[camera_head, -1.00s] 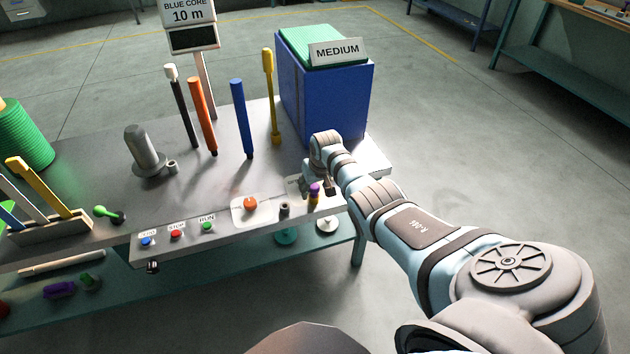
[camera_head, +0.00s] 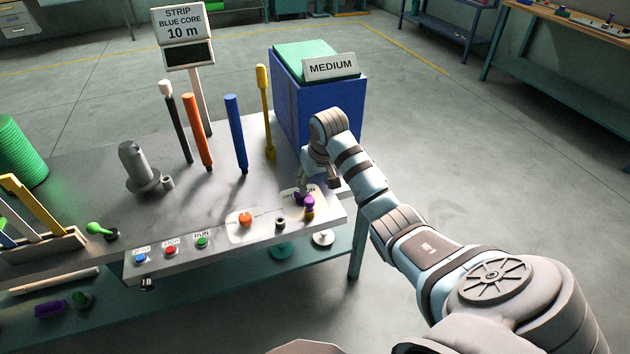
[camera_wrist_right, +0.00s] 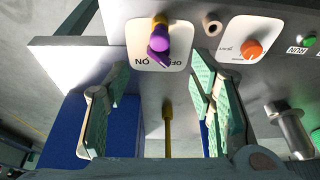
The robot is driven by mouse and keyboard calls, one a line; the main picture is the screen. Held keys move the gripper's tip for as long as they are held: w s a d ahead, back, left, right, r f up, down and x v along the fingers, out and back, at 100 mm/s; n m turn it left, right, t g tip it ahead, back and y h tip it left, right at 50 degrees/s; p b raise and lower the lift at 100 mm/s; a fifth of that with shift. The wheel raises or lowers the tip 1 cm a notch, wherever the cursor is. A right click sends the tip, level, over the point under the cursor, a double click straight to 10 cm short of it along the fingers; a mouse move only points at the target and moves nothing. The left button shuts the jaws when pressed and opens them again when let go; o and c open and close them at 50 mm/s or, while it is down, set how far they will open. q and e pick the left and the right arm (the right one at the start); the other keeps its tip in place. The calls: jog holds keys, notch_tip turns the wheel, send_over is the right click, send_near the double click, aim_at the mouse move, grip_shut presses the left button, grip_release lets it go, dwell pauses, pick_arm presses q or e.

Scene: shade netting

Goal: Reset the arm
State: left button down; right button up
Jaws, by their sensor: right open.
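My right gripper (camera_head: 320,176) is in the head view, above the right end of the grey bench (camera_head: 205,200), just behind the purple and yellow switch (camera_head: 308,206). It is open and empty. In the right wrist view its two green-padded fingers stand wide apart (camera_wrist_right: 155,90) with nothing between the pads. The switch also shows there (camera_wrist_right: 159,42), on a white plate marked ON and OFF, beyond the fingertips and apart from them. My right arm reaches in from the lower right. My left gripper does not show.
A blue box (camera_head: 312,110) labelled MEDIUM stands close behind the gripper. Upright yellow (camera_head: 266,115), blue (camera_head: 236,135) and orange (camera_head: 197,130) rods stand left of it. An orange knob (camera_head: 245,219) is on the front panel. The floor right of the bench is clear.

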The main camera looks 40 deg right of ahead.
dwell(0.5)
jog(key=s+a+f, duration=0.1)
jog(key=s+f, duration=0.3)
jog(key=f, duration=0.5)
jog(key=s+a+f+n+g, duration=0.1)
jog(key=s+f, duration=0.3)
jog(key=f, duration=0.5)
jog(key=s+a+f, duration=0.2)
jog(key=s+f, duration=0.3)
jog(key=f, duration=0.4)
jog(key=s+a+f+n, duration=0.1)
jog(key=s+a+f, duration=0.2)
jog(key=s, duration=0.8)
jog(key=s+a+f+n+g, duration=0.1)
jog(key=s+a+f, duration=0.2)
jog(key=s+f, duration=0.4)
jog(key=s+a+f, duration=0.3)
jog(key=s+f, duration=0.3)
jog(key=s, duration=0.9)
jog(key=shift+a+n, duration=0.4)
jog(key=shift+f, duration=0.1)
